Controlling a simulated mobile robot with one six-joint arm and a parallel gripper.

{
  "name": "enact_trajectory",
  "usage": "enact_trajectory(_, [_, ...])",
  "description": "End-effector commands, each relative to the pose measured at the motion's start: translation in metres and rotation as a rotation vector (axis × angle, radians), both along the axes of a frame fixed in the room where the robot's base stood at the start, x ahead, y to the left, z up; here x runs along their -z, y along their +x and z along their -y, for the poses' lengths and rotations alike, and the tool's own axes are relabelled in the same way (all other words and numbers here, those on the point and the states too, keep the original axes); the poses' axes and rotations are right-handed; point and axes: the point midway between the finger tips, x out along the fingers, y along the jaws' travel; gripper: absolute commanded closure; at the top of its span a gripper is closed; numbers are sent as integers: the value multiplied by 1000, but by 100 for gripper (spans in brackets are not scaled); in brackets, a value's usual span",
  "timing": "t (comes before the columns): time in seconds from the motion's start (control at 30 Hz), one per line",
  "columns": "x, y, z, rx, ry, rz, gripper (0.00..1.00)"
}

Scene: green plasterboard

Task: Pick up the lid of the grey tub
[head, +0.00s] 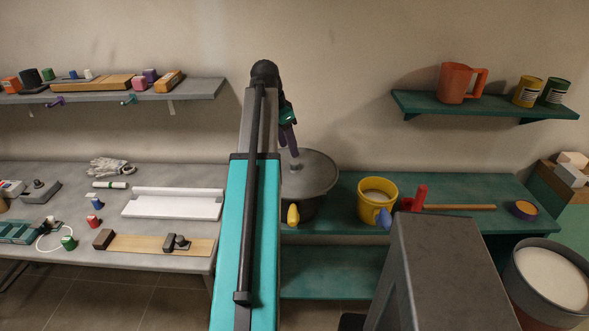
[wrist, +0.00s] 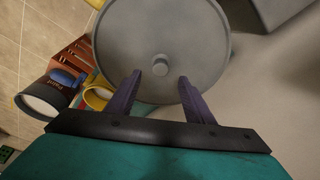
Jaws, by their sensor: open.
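The grey tub (head: 302,212) stands on the green bench, partly hidden behind my arm. Its round grey lid (head: 318,172) sits on top, with a small knob in the middle. In the wrist view the lid (wrist: 200,40) fills the upper middle, and its knob (wrist: 160,64) shows just beyond and between my fingertips. My gripper (wrist: 158,74) is open and empty, with its two purple fingers pointing at the lid. In the head view my gripper (head: 293,150) is above the lid, close to the knob. I cannot tell whether the fingers touch the lid.
A tape roll (head: 524,210) lies further right. A green shelf (head: 420,104) with a red jug (head: 456,82) hangs above right. The wall is behind.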

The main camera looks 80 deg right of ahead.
Motion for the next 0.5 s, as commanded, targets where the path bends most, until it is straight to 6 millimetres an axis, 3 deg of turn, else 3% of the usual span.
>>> enact_trajectory(0.2, [16,-4,3,1,1,0,52])
enact_trajectory(0.5, [18,-4,3,0,0,0,52])
